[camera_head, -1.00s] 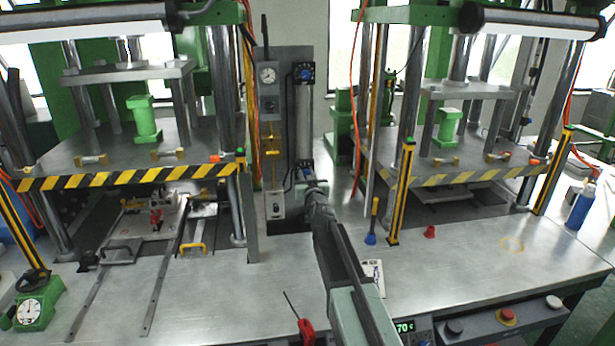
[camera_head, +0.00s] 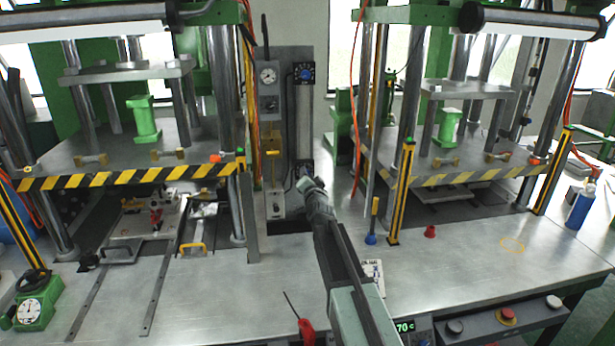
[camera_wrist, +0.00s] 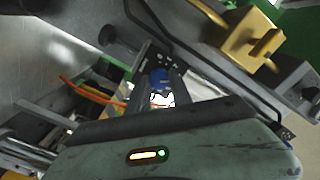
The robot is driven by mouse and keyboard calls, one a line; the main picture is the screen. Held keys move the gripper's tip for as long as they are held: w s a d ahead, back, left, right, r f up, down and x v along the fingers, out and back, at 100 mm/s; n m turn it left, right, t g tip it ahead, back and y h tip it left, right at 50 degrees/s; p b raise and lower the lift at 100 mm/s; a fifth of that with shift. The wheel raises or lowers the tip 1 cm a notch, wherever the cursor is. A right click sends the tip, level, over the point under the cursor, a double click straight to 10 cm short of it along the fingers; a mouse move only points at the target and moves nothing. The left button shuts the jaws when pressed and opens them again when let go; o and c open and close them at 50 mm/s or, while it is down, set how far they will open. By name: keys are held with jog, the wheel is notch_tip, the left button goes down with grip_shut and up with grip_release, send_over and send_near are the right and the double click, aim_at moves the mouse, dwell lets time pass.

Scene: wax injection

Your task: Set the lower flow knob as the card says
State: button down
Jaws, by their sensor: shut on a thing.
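The lower flow knob is blue and sits low on the dark-edged vertical panel (camera_head: 304,120); in the head view my gripper (camera_head: 307,180) largely covers it. In the wrist view the blue knob (camera_wrist: 159,76) shows between the fingers of my gripper (camera_wrist: 160,92), against a dark plate with white marks. My gripper is shut on this knob; its pointer and exact setting cannot be read. The upper blue knob (camera_head: 304,73) with its dark dial is higher on the panel. A white card (camera_head: 372,272) stands on the table right of my arm; its text is too small to read.
A grey gauge box (camera_head: 269,90) and a yellow-handled unit (camera_head: 271,160) are close left of the panel. Presses flank it, with striped guards (camera_head: 130,176). The right tabletop is mostly clear.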

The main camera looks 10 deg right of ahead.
jog(key=shift+m, duration=0.5)
jog(key=c, duration=1.2)
grip_release()
jog(key=shift+o, duration=0.2)
